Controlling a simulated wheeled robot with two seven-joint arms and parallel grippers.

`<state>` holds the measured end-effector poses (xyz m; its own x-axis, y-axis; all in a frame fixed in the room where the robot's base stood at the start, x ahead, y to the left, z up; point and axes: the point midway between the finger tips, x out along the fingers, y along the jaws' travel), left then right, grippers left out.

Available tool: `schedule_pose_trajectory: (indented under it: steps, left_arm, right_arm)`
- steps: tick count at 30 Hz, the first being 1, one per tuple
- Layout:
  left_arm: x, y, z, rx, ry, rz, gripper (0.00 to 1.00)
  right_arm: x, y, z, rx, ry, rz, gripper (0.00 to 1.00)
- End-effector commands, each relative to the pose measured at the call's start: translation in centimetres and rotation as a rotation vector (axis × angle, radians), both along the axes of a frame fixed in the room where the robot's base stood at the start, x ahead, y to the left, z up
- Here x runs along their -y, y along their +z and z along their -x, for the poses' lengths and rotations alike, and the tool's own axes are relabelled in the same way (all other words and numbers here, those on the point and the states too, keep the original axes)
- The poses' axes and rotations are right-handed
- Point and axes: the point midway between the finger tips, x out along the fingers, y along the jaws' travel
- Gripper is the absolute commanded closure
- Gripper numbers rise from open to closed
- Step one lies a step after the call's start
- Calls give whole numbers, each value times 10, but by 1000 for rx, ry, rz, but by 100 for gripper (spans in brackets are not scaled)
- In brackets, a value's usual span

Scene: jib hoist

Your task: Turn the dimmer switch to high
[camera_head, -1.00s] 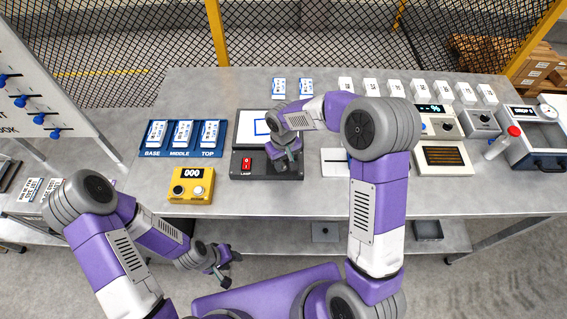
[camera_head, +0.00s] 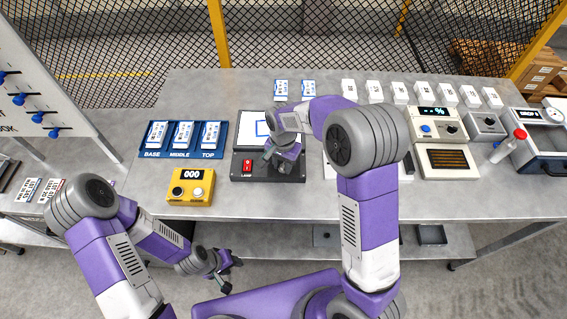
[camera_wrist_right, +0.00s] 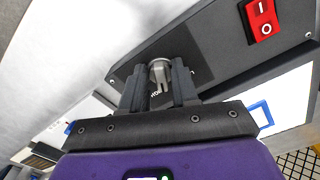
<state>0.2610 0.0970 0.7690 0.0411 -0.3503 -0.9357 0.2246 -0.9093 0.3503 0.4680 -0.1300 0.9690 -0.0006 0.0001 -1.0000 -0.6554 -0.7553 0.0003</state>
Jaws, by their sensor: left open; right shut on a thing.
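The lamp box (camera_head: 240,175) is a dark grey unit with a red rocker switch (camera_head: 247,166) marked 1 and 0. In the right wrist view its dimmer knob (camera_wrist_right: 160,70) is a small grey metal knob near one end of the dark panel. My right gripper (camera_head: 282,162) is over the right part of the box. In the wrist view its fingers (camera_wrist_right: 160,85) are shut around the knob, one on each side. The label beside the knob is mostly hidden, so I cannot read its setting. My left gripper (camera_head: 228,272) is open and empty, in front of the bench.
A yellow counter box (camera_head: 190,187) and a blue tray (camera_head: 148,178) with labelled blocks stand left of the lamp box.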

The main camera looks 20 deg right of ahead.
Motion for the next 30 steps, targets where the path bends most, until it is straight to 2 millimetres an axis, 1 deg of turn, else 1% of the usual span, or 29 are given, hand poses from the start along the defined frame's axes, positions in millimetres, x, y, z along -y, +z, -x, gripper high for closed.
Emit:
schedule_pose_trajectory:
  steps: [6,15,21,30]
  left_arm:
    - [0,5,0,0,0,0,57]
    - [0,9,0,0,0,0,57]
    - [0,10,0,0,0,0,57]
    - [0,10,0,0,0,0,57]
  right_arm:
    - [-1,2,-2,4,-167,1,100]
    - [-1,2,-3,4,-317,0,100]
    - [-1,1,-3,4,-357,0,100]
    - [-1,1,-3,5,-368,-1,100]
